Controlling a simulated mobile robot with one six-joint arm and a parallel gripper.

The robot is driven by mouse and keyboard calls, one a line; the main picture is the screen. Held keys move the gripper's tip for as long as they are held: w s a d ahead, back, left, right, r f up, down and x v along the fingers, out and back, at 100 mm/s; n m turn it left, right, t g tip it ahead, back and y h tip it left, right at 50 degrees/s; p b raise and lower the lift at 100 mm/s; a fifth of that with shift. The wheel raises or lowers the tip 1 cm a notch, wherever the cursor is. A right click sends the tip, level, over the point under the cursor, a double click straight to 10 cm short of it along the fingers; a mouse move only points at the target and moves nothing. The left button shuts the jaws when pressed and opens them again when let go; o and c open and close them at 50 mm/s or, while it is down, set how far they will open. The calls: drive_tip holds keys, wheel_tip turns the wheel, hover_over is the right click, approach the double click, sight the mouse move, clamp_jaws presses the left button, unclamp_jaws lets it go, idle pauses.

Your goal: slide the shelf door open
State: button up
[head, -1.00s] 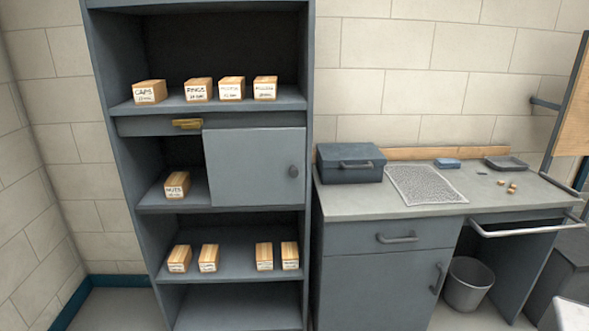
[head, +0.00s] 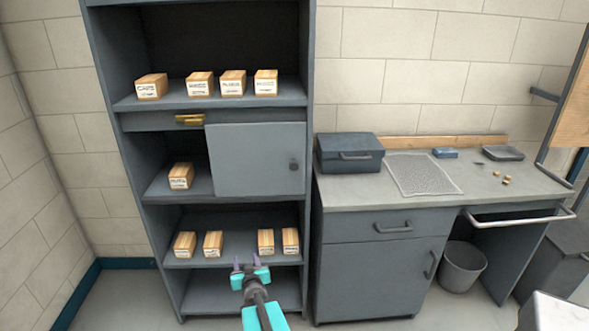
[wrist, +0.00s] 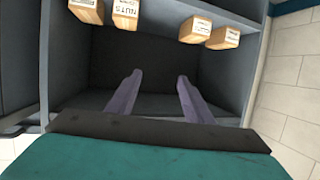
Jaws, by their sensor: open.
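The shelf door (head: 250,158) is a flat grey panel in the middle bay of the tall dark grey shelf unit (head: 309,110). It covers the right part of that bay, and the left part is uncovered. A small dark knob (head: 293,164) sits near the door's right edge. My gripper (head: 245,262) is open and empty, low in front of the lower shelves, well below and apart from the door. In the wrist view my gripper's two purple fingers (wrist: 159,97) are spread, with a dark shelf bay behind them. The door is not clearly seen there.
Wooden labelled boxes stand on the upper shelf, one (head: 181,176) beside the door, and several on the lower shelf close above my gripper. A brass piece (head: 190,119) is on the rail above the bay. A workbench (head: 435,195) stands to the right.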

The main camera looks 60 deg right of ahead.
drive_tip(key=s+d+r+m+t+h+p, duration=0.1)
drive_tip(key=s+d+r+h, duration=0.2)
drive_tip(key=r, duration=0.4)
drive_tip(key=s+d+r+m+t+h+p, duration=0.1)
drive_tip(key=s+d+r, duration=0.1)
drive_tip(key=d+r, duration=0.45)
drive_tip(key=h+p, duration=0.2)
drive_tip(key=h, duration=0.3)
approach(294, 167)
drive_tip(key=v, duration=0.3)
drive_tip(key=shift+d+m, duration=0.25)
drive_tip(key=shift+m, duration=0.05)
drive_tip(key=shift+w+d+f+b, duration=0.1)
drive_tip(key=shift+d+b, duration=0.05)
drive_tip(key=shift+b, duration=0.6)
drive_tip(key=b+x, duration=0.6)
drive_tip(key=b, duration=0.2)
drive_tip(key=shift+w+d+r, duration=0.2)
drive_tip(key=shift+r, duration=0.1)
drive_tip(key=shift+p+x, duration=0.75)
drive_tip(key=shift+x, duration=2.55)
